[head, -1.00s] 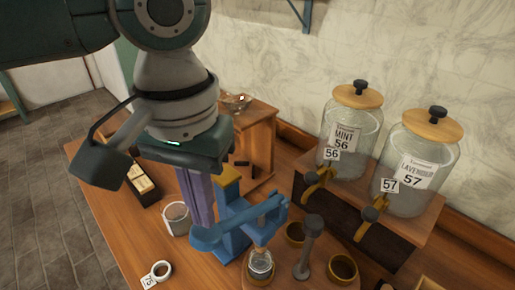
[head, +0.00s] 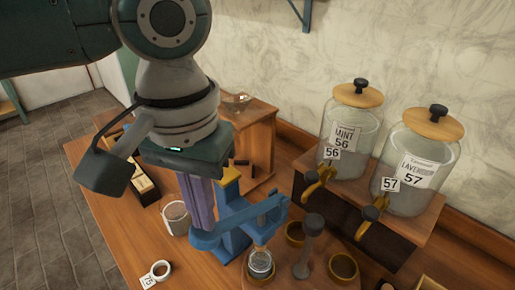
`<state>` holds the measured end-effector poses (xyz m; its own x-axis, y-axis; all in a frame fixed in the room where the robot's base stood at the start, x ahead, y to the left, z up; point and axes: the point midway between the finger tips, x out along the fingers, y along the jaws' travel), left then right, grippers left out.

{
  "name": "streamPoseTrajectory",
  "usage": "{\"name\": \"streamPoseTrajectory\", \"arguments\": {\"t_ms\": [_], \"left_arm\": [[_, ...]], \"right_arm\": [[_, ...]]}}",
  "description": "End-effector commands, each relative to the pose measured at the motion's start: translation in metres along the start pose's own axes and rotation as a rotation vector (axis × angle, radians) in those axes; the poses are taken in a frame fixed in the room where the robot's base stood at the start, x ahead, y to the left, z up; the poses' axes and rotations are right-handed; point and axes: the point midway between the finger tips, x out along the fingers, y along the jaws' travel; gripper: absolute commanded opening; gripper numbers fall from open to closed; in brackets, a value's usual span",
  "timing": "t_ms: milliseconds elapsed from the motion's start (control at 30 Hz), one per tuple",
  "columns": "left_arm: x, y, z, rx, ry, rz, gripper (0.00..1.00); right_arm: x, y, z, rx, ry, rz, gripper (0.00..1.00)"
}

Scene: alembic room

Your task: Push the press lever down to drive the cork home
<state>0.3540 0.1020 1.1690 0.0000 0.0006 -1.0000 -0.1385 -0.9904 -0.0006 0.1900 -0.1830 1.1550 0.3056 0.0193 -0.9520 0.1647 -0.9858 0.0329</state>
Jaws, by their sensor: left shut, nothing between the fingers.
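The blue press (head: 234,240) stands on the wooden table, with a yellow cap on its post. Its blue lever (head: 228,229) reaches across the front, from the lower left up to the right. A small glass vial (head: 261,263) stands below the lever; I cannot make out the cork clearly. My left gripper (head: 205,226) points down with its purple fingers shut and empty. Its tips are just behind the lever's left part in the picture; I cannot tell whether they touch the press. My right gripper is not in view.
Two labelled glass jars, mint (head: 349,125) and lavender (head: 416,160), stand on a wooden stand at right. A grey pestle-like post (head: 312,245) and brass-coloured rings (head: 343,267) are right of the vial.

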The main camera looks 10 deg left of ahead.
Motion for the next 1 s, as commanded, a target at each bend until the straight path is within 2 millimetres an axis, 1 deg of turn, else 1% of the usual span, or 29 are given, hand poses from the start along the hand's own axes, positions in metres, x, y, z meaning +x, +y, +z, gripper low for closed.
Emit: {"name": "streamPoseTrajectory", "arguments": {"t_ms": [100, 267, 600, 1000], "left_arm": [[0.007, 0.0, 0.0, -0.001, -0.001, 0.0, 0.0], [0.007, 0.0, 0.0, -0.001, 0.0, 0.0, 0.0], [0.018, 0.0, 0.0, 0.001, 0.0, 0.001, 0.0], [0.017, 0.0, 0.001, 0.0, -0.001, 0.001, 0.0]], "right_arm": [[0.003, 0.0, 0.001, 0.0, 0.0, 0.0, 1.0], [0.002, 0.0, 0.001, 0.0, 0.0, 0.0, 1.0], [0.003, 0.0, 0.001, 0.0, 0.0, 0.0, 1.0], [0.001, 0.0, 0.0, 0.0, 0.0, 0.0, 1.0]]}}
